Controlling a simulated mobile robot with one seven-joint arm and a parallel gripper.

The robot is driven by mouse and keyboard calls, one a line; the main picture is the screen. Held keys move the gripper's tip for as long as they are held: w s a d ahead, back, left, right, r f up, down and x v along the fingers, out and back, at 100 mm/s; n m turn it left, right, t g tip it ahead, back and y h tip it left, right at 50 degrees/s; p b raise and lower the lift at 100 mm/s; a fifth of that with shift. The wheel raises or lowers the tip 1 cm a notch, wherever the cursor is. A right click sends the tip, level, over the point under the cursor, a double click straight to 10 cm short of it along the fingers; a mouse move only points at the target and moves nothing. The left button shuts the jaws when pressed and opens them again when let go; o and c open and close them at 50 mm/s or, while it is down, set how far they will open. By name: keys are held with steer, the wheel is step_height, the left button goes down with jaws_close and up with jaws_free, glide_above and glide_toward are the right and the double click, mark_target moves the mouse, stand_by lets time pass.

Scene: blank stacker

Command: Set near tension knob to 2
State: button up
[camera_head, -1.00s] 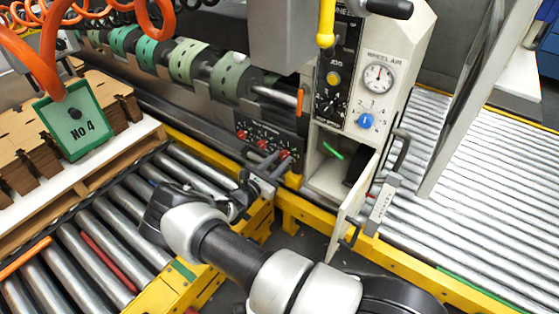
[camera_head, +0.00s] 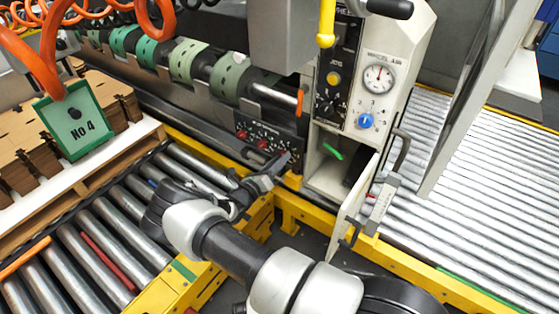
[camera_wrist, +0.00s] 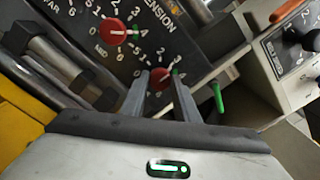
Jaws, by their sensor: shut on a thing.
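The near tension knob (camera_wrist: 160,79) is red, with a small green mark at its upper right in the wrist view. My gripper (camera_wrist: 159,85) is shut on it, one finger on each side. The number it points to is too small and partly hidden to read. The mid tension knob (camera_wrist: 112,31), also red, is above left on the same black panel (camera_wrist: 75,12), its mark toward the right near the 4. In the head view, my gripper (camera_head: 276,163) reaches the panel's lower right and covers the near knob. Two red knobs (camera_head: 263,145) show beside it.
Right of the panel is a beige control box (camera_head: 385,55) with a gauge (camera_head: 378,77), a blue knob (camera_head: 365,121) and an open door (camera_head: 352,205). A yellow frame (camera_head: 295,208) and rollers (camera_head: 110,230) lie below my arm.

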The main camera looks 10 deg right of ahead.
steer(key=shift+n, duration=4.2)
steer(key=o, duration=1)
steer(key=shift+o, duration=0.2)
steer(key=shift+a, duration=0.1)
steer(key=p+v, duration=0.2)
steer(key=v, duration=1.5)
steer(key=shift+s+p, duration=0.2)
steer(key=shift+p, duration=0.2)
steer(key=shift+a+r, duration=0.1)
steer(key=shift+r, duration=0.05)
